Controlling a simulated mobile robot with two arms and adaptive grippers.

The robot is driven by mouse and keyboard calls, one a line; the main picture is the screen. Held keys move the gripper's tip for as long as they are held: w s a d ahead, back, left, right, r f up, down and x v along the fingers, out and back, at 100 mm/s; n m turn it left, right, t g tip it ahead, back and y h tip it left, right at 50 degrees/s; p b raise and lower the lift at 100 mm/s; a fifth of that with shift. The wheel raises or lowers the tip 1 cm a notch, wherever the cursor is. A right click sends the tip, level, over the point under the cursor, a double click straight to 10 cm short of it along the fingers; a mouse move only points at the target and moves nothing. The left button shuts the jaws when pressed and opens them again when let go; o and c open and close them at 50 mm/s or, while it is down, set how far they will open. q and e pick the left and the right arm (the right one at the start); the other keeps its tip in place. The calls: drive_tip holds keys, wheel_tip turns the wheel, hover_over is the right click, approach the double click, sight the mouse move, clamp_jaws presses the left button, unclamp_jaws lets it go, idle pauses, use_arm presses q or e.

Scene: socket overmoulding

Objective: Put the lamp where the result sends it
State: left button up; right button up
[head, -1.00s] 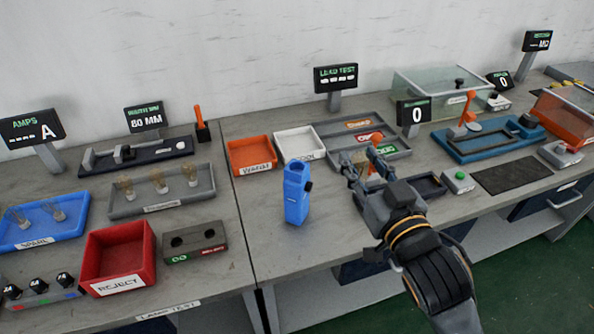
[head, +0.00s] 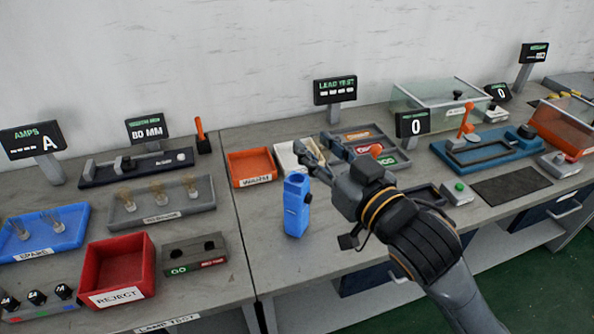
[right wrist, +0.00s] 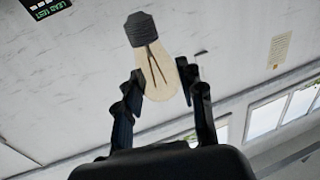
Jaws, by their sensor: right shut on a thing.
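The lamp (right wrist: 156,65), a clear bulb with a dark ribbed cap, is in the right wrist view, cap up in the picture. My right gripper (right wrist: 160,88) is shut around its glass. In the head view the right gripper (head: 324,153) is in front of the white tray and the grey labelled tray, behind and right of the blue upright holder (head: 297,207). I cannot make out the lamp there. The lead test display (head: 335,90) shows dashes. The amps display (head: 32,142) shows dashes and an A. My left gripper is out of view.
The red reject tray (head: 117,245) looks empty. The grey tray (head: 163,217) and blue spare tray (head: 45,253) hold lamps. An orange tray (head: 252,180), white tray (head: 287,152) and grey tray with coloured labels (head: 402,162) stand behind. Bench in front of the blue holder is clear.

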drive_tip(key=w+a+f, duration=0.1)
drive_tip(key=w+f, duration=0.2)
drive_tip(key=w+a+f+p, duration=0.1)
drive_tip(key=w+f, duration=0.3)
drive_tip(key=w+a+f+p, duration=0.1)
drive_tip(key=w+f, duration=0.2)
drive_tip(key=f, duration=0.1)
drive_tip(key=shift+w+a, duration=0.25)
drive_tip(key=shift+w, duration=0.15)
drive_tip(key=shift+s+f, duration=0.1)
drive_tip(key=shift+f, duration=0.1)
drive_tip(key=shift+f, duration=0.2)
drive_tip(key=o, duration=1)
